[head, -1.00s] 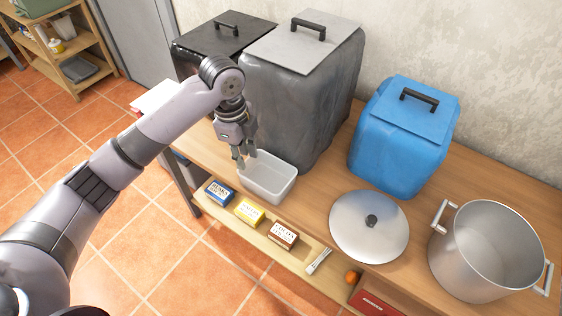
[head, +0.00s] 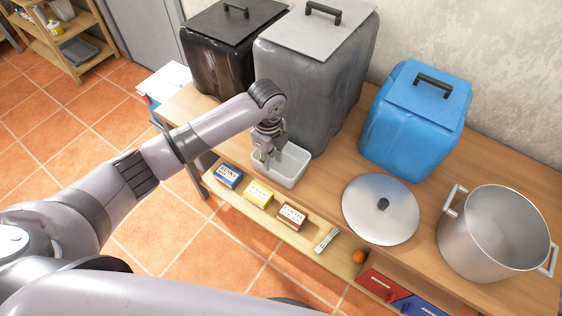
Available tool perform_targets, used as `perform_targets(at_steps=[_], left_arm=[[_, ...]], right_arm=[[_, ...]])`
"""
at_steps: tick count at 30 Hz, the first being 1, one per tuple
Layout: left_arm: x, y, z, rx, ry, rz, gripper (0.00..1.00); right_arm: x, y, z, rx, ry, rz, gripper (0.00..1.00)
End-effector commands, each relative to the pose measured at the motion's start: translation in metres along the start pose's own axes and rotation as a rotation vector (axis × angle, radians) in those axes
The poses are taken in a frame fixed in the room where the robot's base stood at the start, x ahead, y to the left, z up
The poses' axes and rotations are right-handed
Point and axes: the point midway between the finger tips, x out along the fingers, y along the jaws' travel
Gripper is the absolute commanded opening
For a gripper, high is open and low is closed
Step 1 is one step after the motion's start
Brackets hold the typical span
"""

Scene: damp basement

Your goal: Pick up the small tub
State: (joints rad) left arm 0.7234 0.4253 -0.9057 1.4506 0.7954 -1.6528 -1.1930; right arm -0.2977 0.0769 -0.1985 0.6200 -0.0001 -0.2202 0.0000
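The small tub (head: 282,180) is a white, open, rectangular container. It stands upright on the wooden bench, in front of the grey bin, and looks empty. My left gripper (head: 263,158) points down at the tub's left end. Its two fingers appear a little apart, close to the left rim. Whether they touch the wall is too small to tell. My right gripper is out of view.
A grey bin (head: 320,75) stands close behind the tub, with a black bin (head: 215,60) and a blue bin (head: 415,120) nearby. A round lid (head: 365,215) and a metal pot (head: 480,245) are to the right. Small boxes (head: 258,194) lie on the lower shelf.

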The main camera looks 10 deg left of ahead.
Motion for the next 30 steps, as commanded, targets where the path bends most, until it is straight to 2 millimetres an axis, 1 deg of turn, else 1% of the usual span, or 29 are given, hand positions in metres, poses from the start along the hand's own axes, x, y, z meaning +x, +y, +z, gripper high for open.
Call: perform_targets(at_steps=[1, 4, 9, 12, 15, 22, 30], left_arm=[[0.002, 0.0, 0.0, 0.0, 0.0, 0.0, 0.26], [0.009, 0.002, -0.001, 0.0, 0.0, 0.003, 0.26], [0.033, 0.005, -0.002, -0.001, 0.0, 0.004, 0.26], [0.047, 0.004, -0.002, -0.001, 0.0, 0.002, 0.26], [0.054, 0.004, -0.002, 0.0, 0.0, 0.0, 0.26], [0.055, 0.004, -0.002, 0.0, -0.001, 0.0, 0.26], [0.055, 0.004, -0.001, 0.0, -0.001, 0.0, 0.08]], right_arm=[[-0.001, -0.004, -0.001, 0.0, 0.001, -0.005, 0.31], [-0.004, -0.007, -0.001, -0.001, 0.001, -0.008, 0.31], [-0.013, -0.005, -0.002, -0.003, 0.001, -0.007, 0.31], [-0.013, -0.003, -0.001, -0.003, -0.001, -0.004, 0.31], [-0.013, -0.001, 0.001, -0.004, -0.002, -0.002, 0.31], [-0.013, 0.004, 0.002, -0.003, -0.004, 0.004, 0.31], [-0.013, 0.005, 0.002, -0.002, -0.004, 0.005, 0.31]])
